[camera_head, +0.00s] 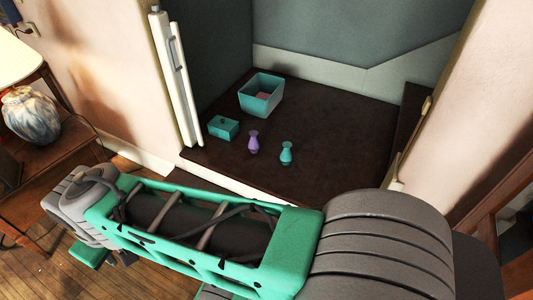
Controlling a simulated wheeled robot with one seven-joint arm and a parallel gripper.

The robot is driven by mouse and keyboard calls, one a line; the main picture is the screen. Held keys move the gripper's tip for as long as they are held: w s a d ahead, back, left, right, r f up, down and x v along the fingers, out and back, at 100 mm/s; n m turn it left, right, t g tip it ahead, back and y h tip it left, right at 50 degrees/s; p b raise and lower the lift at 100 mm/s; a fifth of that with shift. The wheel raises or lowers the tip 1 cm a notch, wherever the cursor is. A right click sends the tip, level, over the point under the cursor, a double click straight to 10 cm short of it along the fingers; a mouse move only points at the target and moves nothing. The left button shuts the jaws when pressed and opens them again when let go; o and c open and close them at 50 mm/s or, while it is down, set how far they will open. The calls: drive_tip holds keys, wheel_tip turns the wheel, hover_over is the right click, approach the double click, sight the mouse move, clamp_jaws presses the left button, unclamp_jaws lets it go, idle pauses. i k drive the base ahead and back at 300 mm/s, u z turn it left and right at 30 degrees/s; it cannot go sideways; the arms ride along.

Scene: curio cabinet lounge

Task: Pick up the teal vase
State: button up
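The teal vase (287,153) stands upright on the dark shelf floor (335,150) of the cabinet, near its front edge. It is small, with a narrow neck and a round body. A purple vase (253,141) of similar shape stands just to its left, with a small gap between them. My arm crosses the foreground below the cabinet, and its teal and grey links lie nearer to me than the vases. I cannot make out my gripper's fingers in this view. Nothing covers the teal vase.
A teal open box (261,95) stands behind the vases, and a small teal lidded box (223,128) stands to their left. A white door edge (176,80) bounds the opening at left. A lamp (32,113) stands on a wooden table at far left. The shelf right of the vase is clear.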

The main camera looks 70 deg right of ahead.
sight(285, 155)
drive_tip(key=u, duration=0.3)
drive_tip(key=i, duration=0.95)
drive_tip(key=z, duration=3.35)
drive_tip(key=i, duration=0.5)
drive_tip(key=z, duration=0.05)
drive_tip(key=k, duration=0.55)
drive_tip(key=z, duration=1.8)
drive_tip(key=k, duration=0.3)
drive_tip(key=u, duration=0.1)
